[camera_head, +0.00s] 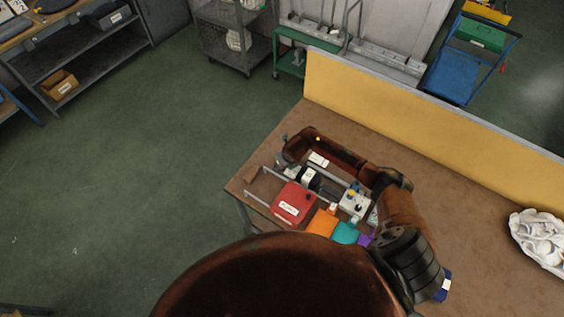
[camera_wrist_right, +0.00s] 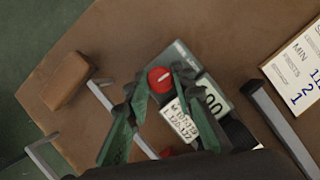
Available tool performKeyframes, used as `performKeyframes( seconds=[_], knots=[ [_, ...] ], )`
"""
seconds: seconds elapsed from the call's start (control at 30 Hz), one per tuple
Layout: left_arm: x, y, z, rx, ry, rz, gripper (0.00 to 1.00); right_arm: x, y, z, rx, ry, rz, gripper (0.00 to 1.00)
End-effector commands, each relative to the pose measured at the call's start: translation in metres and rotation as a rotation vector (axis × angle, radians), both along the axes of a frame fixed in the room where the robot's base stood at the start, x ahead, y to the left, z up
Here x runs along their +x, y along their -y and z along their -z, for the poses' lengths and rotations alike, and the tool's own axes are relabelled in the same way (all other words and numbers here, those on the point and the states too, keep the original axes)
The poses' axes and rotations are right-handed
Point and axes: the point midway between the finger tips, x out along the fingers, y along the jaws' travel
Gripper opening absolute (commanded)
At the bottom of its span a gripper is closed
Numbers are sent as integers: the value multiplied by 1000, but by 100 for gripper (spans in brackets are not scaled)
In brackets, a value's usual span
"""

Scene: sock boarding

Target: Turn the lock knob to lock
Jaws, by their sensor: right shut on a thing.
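In the right wrist view, the red round lock knob (camera_wrist_right: 160,79) sits on a grey box (camera_wrist_right: 182,57) with a label and a number panel. The fingers of my right gripper (camera_wrist_right: 159,86) are on either side of the knob and shut on it. The knob's top shows between the fingertips, with a pale mark on it. In the head view, my right arm reaches over the workbench from the lower right. The knob cannot be made out there. My left gripper is not in view.
On the brown workbench (camera_head: 450,220) are a red box (camera_head: 293,203), a pale control box (camera_head: 355,203), and orange (camera_head: 322,223) and teal (camera_head: 346,233) pieces. A yellow panel (camera_head: 420,115) edges the back. A white bundle (camera_head: 540,238) lies at right.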

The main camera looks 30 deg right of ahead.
Motion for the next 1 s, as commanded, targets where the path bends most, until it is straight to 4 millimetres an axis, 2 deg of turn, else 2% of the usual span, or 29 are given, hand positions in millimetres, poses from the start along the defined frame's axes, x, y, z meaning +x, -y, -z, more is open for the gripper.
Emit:
performKeyframes(
  seconds=[0.4, 0.93, 0.97, 1.0],
  knots=[
    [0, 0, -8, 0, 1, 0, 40, 0, 0, 0, -2, -3, 180, 0],
    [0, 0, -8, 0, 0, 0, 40, 0, 0, 1, -2, -3, 202, 0],
    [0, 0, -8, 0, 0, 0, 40, 0, 0, 1, -2, -3, 202, 24],
    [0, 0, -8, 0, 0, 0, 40, 0, 0, 1, -1, -3, 202, 27]
  ],
)
